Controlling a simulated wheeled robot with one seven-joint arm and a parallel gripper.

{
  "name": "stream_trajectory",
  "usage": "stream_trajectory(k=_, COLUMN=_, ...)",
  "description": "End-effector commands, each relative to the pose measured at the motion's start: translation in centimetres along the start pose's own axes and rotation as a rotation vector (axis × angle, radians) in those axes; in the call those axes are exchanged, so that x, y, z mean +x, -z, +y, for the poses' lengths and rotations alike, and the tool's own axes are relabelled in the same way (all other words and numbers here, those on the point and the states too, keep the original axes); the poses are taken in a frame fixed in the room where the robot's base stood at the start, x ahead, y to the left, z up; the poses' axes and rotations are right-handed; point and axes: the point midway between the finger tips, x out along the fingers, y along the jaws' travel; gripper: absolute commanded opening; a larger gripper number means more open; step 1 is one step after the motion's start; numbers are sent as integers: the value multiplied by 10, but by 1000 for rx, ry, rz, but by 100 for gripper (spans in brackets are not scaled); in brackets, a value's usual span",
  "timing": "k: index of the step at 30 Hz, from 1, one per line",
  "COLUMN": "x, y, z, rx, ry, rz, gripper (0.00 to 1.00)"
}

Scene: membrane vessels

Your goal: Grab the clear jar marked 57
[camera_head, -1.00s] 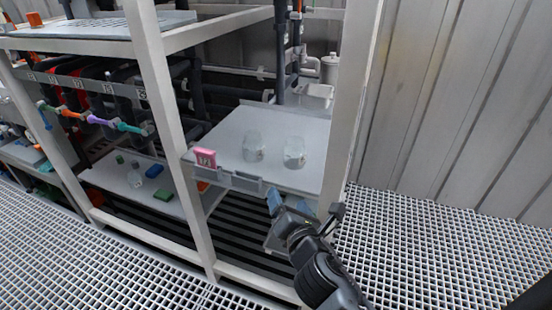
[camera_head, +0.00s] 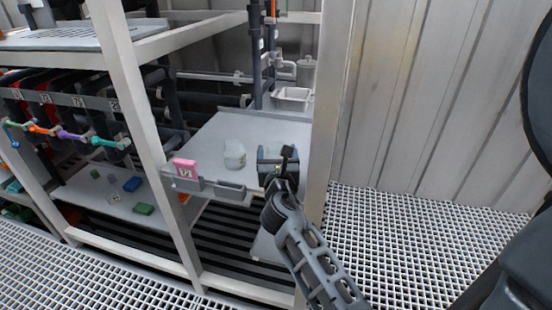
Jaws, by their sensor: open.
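One clear jar (camera_head: 235,155) stands on the grey shelf (camera_head: 215,135) inside the white frame. Its marking is too small to read. My gripper (camera_head: 277,160) is over the right part of the same shelf, to the right of that jar. It is open. A second clear jar, seen earlier on this part of the shelf, is hidden behind my gripper and wrist, so I cannot tell whether it lies between the fingers.
A pink tag block (camera_head: 185,168) sits at the shelf's front left edge. White frame posts (camera_head: 327,110) stand right and left of the shelf opening. A grey bin (camera_head: 292,98) is behind the shelf. A lower shelf (camera_head: 100,195) holds small coloured blocks.

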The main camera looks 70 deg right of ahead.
Motion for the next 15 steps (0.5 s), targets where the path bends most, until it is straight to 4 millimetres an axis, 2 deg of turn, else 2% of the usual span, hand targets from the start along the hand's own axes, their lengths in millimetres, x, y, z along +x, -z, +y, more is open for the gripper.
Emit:
stream_trajectory(k=7, x=35, y=-1, z=0, rx=2, ry=-1, rz=-1, gripper=79)
stream_trajectory(k=15, x=44, y=0, z=0, rx=2, ry=-3, rz=0, gripper=79)
